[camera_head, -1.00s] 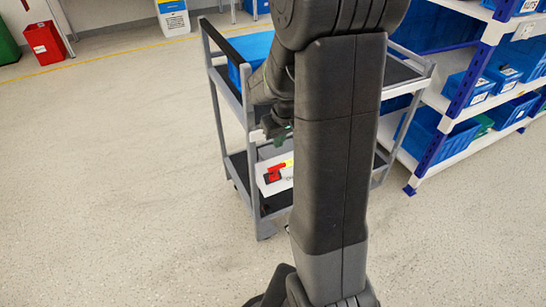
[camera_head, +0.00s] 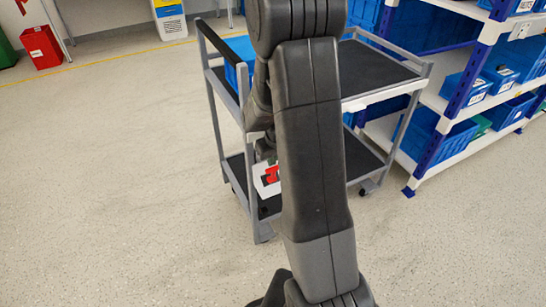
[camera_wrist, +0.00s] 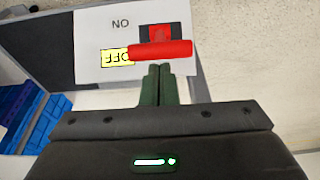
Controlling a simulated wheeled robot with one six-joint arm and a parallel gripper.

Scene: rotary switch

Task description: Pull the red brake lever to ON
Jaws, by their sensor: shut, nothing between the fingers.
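The red brake lever (camera_wrist: 170,50) lies crosswise on a white panel (camera_wrist: 95,40) in the wrist view. Its left end overlaps the edge of the yellow OFF label (camera_wrist: 114,57); the ON label (camera_wrist: 120,23) is plain white and apart from it. Both labels appear turned over. My gripper (camera_wrist: 158,70) is shut and empty, its green-grey fingertips right at the lever's lower edge; I cannot tell whether they touch. In the head view the lever (camera_head: 271,174) and panel (camera_head: 262,184) are partly hidden by my arm, and the fingers cannot be made out.
The panel is on the side of a grey cart (camera_head: 385,75) with dark shelves and a blue bin (camera_head: 240,48). A shelf rack (camera_head: 450,115) with blue bins stands at right. Floor on the left (camera_head: 100,170) is clear.

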